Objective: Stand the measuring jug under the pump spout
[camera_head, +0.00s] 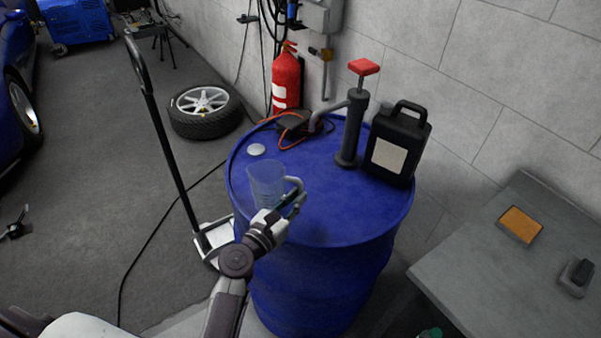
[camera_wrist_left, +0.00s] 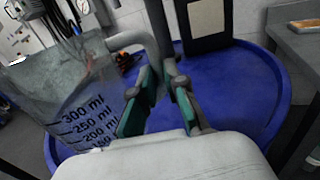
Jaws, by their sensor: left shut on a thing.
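The measuring jug (camera_head: 264,184) is clear and bluish, with a pale handle at its right, and appears over the near left part of the blue drum's top (camera_head: 325,215). My left gripper (camera_head: 290,208) is shut on the jug's handle. In the left wrist view the jug (camera_wrist_left: 75,95) is at the left with ml marks, and the fingers (camera_wrist_left: 162,105) close around its handle. I cannot tell if its base touches the drum. The pump (camera_head: 352,130), dark with a red handle, stands on the drum farther back. Its grey spout (camera_head: 328,111) points left, away from the jug. My right gripper is out of view.
A black canister (camera_head: 396,145) stands right of the pump. A white round disc (camera_head: 256,149) and a dark device with an orange cable (camera_head: 297,123) lie at the drum's back left. A grey table (camera_head: 480,275) is at the right. The drum's front right is clear.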

